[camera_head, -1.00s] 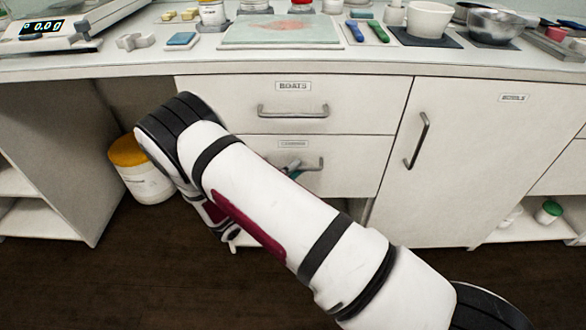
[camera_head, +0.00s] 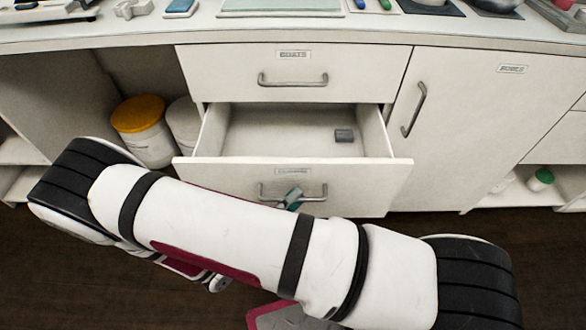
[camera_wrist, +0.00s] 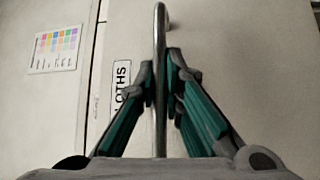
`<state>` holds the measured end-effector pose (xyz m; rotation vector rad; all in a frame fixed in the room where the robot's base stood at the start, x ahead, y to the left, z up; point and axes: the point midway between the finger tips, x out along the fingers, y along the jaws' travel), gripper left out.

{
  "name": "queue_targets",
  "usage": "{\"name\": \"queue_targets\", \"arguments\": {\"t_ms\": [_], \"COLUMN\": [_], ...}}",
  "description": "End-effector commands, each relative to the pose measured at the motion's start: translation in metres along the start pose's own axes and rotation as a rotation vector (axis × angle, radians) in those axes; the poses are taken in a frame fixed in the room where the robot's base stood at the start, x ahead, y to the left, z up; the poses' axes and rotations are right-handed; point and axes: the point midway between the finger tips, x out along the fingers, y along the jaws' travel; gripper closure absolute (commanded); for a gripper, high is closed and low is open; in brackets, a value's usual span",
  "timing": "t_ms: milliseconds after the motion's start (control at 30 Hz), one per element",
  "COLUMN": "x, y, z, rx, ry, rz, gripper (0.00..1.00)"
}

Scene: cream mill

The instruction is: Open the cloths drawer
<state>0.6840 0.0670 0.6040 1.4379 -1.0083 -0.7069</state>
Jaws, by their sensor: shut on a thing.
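The cloths drawer (camera_head: 360,185) is the lower drawer under the counter and stands pulled well out. Its inside shows, with one small grey block (camera_head: 344,135) toward the right. Its bar handle (camera_head: 313,190) is on the front panel, and it also runs down the middle of the wrist view (camera_wrist: 160,40). My gripper (camera_head: 291,197) is at the handle, its teal fingers shut around the bar, as the wrist view shows (camera_wrist: 161,85). The label beside it reads "LOTHS" (camera_wrist: 121,88), partly hidden by a finger. My arm covers the area below the drawer front.
The boats drawer (camera_head: 230,72) above is shut. A cupboard door (camera_head: 480,130) to the right is shut. A white tub with a yellow lid (camera_head: 140,118) stands in the open bay at left. The dark floor in front looks clear.

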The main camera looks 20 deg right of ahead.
Motion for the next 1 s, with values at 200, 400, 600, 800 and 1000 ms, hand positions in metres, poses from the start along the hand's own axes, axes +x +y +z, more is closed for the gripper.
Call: {"name": "queue_targets", "arguments": {"t_ms": [200,400,600,800,1000], "x": [-0.041,-0.067,-0.082,-0.088,-0.089], "y": [0.012,0.018,0.022,0.024,0.024], "z": [0.039,0.065,0.081,0.086,0.087], "rx": [-0.002,-0.001,0.000,0.000,0.000], "ry": [0.007,0.005,0.003,0.002,0.002], "rz": [0.000,-0.001,-0.001,-0.001,-0.001], "gripper": [1.00,1.00,1.00,1.00,1.00]}}
